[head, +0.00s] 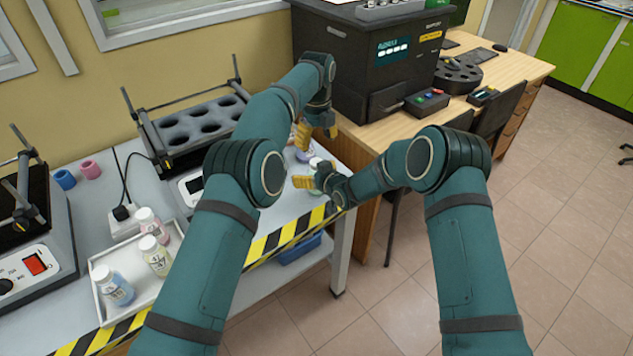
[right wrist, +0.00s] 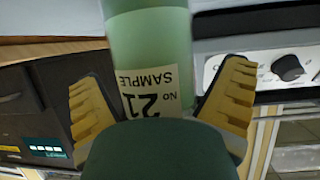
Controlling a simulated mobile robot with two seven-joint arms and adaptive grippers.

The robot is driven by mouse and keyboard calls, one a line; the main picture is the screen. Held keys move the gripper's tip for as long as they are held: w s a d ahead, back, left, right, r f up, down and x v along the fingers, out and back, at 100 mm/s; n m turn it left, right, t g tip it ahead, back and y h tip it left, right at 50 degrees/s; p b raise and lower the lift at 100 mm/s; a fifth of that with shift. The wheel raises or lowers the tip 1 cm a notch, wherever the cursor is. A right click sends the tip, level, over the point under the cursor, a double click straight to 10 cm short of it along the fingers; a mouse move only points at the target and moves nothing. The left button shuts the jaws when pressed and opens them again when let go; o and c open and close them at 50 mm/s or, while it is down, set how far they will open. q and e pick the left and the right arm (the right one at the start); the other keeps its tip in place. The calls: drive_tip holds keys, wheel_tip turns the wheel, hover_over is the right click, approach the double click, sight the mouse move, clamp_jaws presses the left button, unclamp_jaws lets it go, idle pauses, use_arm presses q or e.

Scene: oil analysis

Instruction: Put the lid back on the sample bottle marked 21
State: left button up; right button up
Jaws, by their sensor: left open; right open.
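The sample bottle marked 21 (right wrist: 150,45) is pale green and fills the middle of the right wrist view; its label appears upside down there. My right gripper (right wrist: 160,100) is open, with one yellow finger on each side of the bottle and visible gaps. In the head view my right gripper (head: 312,179) is at the right end of the white table, beside a small pale top (head: 316,162) that is mostly hidden. My left gripper (head: 317,133) is open just above and behind it, fingers pointing down. I cannot make out the lid.
A white tray (head: 103,303) holds several lidded sample bottles at the left. A rack with round holes (head: 205,125) stands behind my left arm. A black analyser (head: 355,65) stands on the wooden desk close beyond both grippers. Blue (head: 64,180) and pink (head: 90,169) rings lie on the white table.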

clamp_jaws()
use_arm(q)
drive_tip(key=n, duration=0.3)
drive_tip(key=shift+s+d+n, duration=0.1)
drive_tip(key=shift+d+n, duration=0.05)
drive_tip(key=shift+n, duration=0.25)
drive_tip(key=n, duration=0.3)
drive_tip(key=shift+s+d+f+n, duration=0.1)
drive_tip(key=shift+n, duration=0.2)
use_arm(e)
drive_tip(key=shift+f, duration=0.1)
use_arm(q)
drive_tip(key=n, duration=0.5)
drive_tip(key=shift+d, duration=0.1)
drive_tip(key=n, duration=0.3)
drive_tip(key=shift+s+f+n, duration=0.1)
drive_tip(key=shift+n, duration=0.3)
use_arm(e)
drive_tip(key=shift+s, duration=0.1)
use_arm(q)
drive_tip(key=n, duration=0.5)
drive_tip(key=shift+s, duration=0.1)
drive_tip(key=n, duration=0.5)
drive_tip(key=shift+n, duration=0.3)
drive_tip(key=n, duration=0.9)
drive_tip(key=shift+a+r+t, duration=0.2)
drive_tip(key=shift+r+t, duration=0.05)
drive_tip(key=shift+t, duration=0.05)
use_arm(e)
drive_tip(key=shift+f, duration=0.1)
